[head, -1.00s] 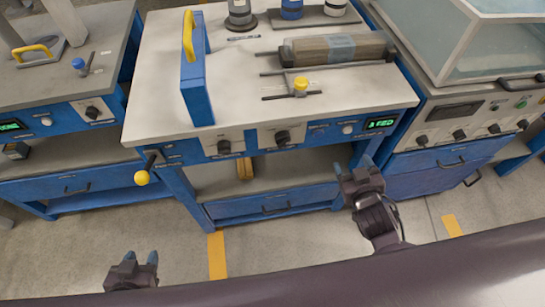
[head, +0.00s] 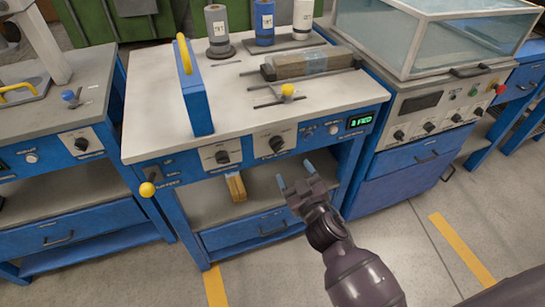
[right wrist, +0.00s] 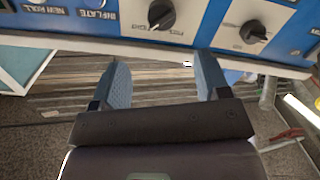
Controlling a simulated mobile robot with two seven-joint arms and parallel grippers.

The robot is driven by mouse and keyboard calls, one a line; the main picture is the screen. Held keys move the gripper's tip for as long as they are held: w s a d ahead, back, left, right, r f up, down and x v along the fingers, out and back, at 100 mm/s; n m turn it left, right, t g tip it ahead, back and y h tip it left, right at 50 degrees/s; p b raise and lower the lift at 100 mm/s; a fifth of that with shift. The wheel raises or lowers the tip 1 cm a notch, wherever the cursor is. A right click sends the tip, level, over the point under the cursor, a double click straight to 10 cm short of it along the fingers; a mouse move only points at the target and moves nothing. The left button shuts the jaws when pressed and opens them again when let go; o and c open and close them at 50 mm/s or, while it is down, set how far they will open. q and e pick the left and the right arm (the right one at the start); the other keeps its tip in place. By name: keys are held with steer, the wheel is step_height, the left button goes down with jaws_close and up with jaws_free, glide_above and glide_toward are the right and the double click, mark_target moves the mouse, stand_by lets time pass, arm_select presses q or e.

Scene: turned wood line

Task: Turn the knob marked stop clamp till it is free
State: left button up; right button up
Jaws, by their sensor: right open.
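No label reading stop clamp is legible. Two black knobs, the left one (head: 222,157) and the right one (head: 277,143), are on the bench's front panel. Two black knobs also show in the right wrist view, one near (right wrist: 161,14) and one farther right (right wrist: 254,31). My right gripper (head: 295,175) is open and empty, below and in front of the panel, apart from all knobs. My left gripper is out of view.
A blue plate with a yellow handle (head: 196,90) stands upright on the bench (head: 150,115). A yellow ball handle (head: 147,189) sticks out at the front left corner. A clear-sided case (head: 440,35) stands right. Floor in front is open.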

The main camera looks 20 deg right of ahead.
mark_target(279, 148)
steer(key=w, duration=0.6)
steer(key=w+b, duration=0.1)
steer(key=w, duration=0.2)
steer(key=shift+a+f, duration=0.1)
steer(key=shift+a, duration=0.2)
steer(key=shift+w, duration=0.95)
steer(key=c, duration=0.9)
